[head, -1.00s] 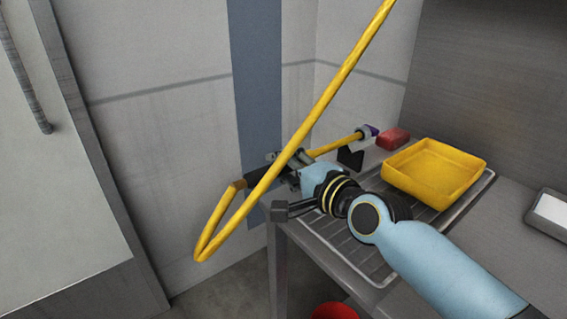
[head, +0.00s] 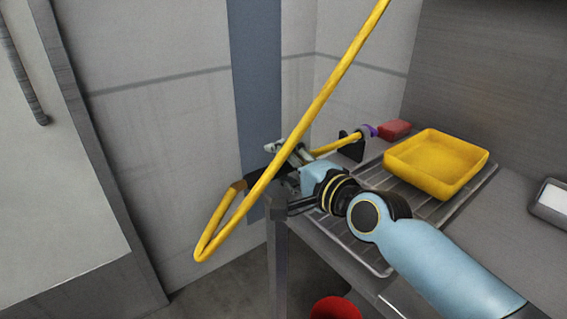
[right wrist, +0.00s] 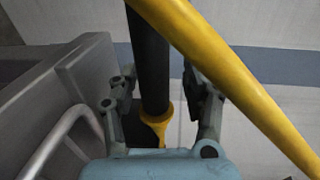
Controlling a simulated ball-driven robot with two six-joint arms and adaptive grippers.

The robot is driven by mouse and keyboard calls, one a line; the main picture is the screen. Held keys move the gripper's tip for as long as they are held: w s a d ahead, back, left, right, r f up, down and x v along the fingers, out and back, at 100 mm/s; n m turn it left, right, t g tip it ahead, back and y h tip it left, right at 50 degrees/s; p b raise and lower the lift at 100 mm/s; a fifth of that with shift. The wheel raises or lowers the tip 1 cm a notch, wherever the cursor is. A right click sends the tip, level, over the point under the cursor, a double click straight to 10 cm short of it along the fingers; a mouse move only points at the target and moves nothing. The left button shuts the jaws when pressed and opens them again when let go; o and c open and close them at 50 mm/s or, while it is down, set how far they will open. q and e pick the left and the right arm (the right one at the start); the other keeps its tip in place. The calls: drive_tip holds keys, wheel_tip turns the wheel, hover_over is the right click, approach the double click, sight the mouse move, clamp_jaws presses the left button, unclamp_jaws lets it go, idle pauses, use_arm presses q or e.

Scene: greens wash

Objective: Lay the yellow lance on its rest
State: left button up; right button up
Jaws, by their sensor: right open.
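The yellow lance (head: 337,145) has a black grip (head: 262,170) at its left end and a purple tip (head: 368,131). Its tube passes through the top of the black rest (head: 354,149) on the counter and seems to lie in it; the contact is too small to be sure of. My right gripper (head: 279,175) is open around the black grip, which sticks out past the counter's left edge. In the right wrist view the black grip (right wrist: 150,60) runs between the two spread fingers. The left gripper is not in view.
A yellow hose (head: 310,118) crosses in front of my right gripper and loops back to the grip. A yellow tray (head: 440,180) stands on the wire rack, with a red block (head: 395,129) behind. A red round thing (head: 335,308) is below the counter.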

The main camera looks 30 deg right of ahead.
drive_tip(key=shift+s, duration=0.15)
drive_tip(key=s, duration=0.4)
drive_tip(key=s+d+r, duration=0.1)
drive_tip(key=s, duration=0.6)
drive_tip(key=shift+s+d+r, duration=0.25)
drive_tip(key=shift+s+r, duration=0.05)
